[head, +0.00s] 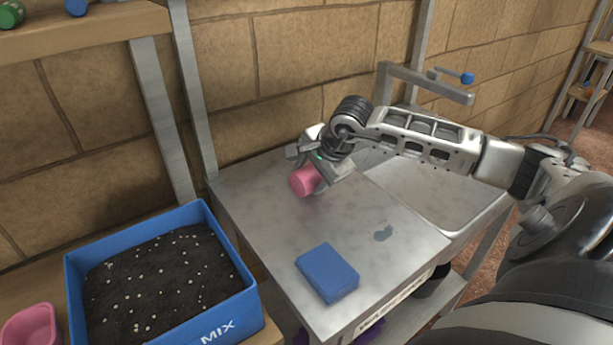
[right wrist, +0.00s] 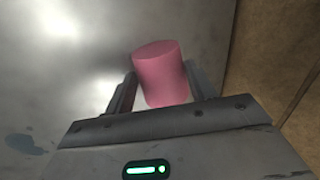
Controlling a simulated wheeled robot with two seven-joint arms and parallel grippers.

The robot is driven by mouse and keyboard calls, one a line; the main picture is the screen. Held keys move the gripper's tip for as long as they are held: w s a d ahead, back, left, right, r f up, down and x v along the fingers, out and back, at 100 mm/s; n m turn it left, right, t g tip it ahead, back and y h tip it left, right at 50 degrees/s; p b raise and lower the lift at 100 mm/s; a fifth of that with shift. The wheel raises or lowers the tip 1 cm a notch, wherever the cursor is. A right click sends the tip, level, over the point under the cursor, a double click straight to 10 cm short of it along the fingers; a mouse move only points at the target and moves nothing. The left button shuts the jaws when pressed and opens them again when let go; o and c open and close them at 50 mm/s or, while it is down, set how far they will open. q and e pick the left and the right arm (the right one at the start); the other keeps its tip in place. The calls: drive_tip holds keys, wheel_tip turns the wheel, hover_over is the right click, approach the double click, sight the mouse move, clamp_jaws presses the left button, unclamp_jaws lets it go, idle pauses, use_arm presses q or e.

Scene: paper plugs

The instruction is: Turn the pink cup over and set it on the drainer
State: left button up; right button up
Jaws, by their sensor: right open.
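The pink cup (head: 305,181) is on the metal counter (head: 262,190), at the far left of the sink unit. In the right wrist view the cup (right wrist: 161,72) shows a closed, rounded face and stands between the two fingers. My right gripper (head: 316,165) is at the cup, with its arm coming in from the right. Its jaws (right wrist: 160,92) are open around the cup, with a gap visible on the left side. Whether the cup is upright or tilted is hard to tell. No drainer can be made out for sure. My left gripper is out of view.
A blue box of soil (head: 160,275) marked MIX and a pink tub (head: 32,327) are left. A brick wall stands behind.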

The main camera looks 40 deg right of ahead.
drive_tip(key=shift+w+f, duration=0.35)
drive_tip(key=shift+f, duration=0.25)
drive_tip(key=c, duration=0.7)
drive_tip(key=shift+r, duration=0.15)
